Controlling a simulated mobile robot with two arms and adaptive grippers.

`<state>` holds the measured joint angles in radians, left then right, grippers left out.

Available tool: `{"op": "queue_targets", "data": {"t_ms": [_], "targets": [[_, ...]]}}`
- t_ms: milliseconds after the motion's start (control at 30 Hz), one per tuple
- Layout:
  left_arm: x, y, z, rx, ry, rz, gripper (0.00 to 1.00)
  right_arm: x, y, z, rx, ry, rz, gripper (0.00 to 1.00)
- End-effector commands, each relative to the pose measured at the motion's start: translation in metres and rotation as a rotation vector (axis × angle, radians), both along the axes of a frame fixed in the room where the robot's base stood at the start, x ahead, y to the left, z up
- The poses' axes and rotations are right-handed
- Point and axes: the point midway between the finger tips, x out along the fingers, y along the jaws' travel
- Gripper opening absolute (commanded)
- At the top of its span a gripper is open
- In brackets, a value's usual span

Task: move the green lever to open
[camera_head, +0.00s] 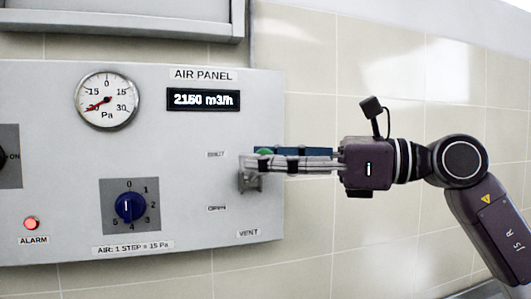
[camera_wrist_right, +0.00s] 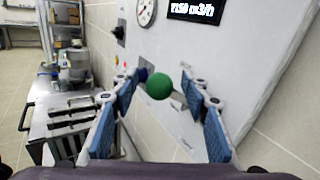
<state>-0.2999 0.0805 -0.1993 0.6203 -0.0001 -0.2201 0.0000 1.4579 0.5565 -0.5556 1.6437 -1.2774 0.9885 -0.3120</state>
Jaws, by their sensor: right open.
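The green lever shows in the head view as a small green knob (camera_head: 264,152), level with the upper label (SHUT) (camera_head: 216,154) and above the OPEN label (camera_head: 217,208). A grey bracket (camera_head: 250,180) is just below it. My right gripper (camera_head: 258,163) reaches in from the right, its fingers partly hiding the lever. In the right wrist view the round green knob (camera_wrist_right: 159,85) sits between the blue-padded fingers of my right gripper (camera_wrist_right: 162,78), which are apart. I cannot tell whether either finger touches it. My left gripper is not in view.
The grey air panel (camera_head: 60,200) carries a pressure gauge (camera_head: 107,100), a display reading 2150 m3/h (camera_head: 203,99), a blue dial (camera_head: 130,207) and a lit red alarm lamp (camera_head: 32,223). A grey counter with equipment (camera_wrist_right: 65,105) stands at left in the wrist view.

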Motion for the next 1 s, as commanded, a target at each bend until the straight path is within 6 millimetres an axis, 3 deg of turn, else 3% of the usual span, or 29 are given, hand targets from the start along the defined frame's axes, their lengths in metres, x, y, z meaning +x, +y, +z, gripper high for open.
{"op": "queue_targets", "data": {"t_ms": [233,600,1000], "targets": [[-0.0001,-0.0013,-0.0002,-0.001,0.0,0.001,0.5,0.0002,0.0006,-0.0004,0.001,0.0,0.0,0.4],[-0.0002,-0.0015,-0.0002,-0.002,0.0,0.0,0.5,0.0,0.0005,-0.0005,0.0,0.001,0.001,0.0],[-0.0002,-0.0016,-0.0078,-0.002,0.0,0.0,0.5,-0.001,0.0008,-0.0069,0.005,-0.015,0.004,0.0]]}}
